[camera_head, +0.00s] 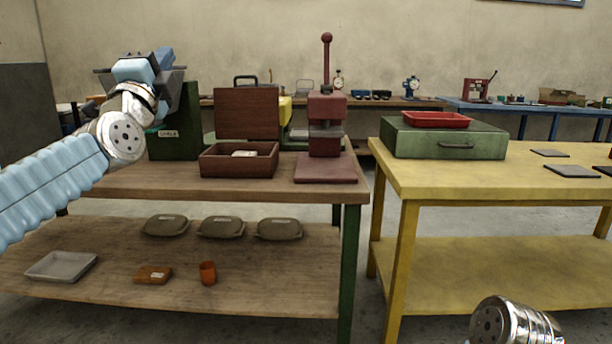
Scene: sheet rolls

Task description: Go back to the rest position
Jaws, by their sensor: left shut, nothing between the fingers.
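My left arm comes in from the left, and its gripper (150,68) is raised above the left end of the wooden workbench (330,182). The gripper is shut and holds nothing. It is in front of the upper part of a green box (188,125) and hides part of it. Only a metal arm joint of mine shows at the bottom right; my right gripper is out of view.
An open brown box (240,161) and a red press (327,140) stand on the workbench. Its lower shelf holds several dishes, a tray (62,266) and an orange cup (208,273). A yellow table (440,180) at right bears a green case (445,142) with a red tray (436,119).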

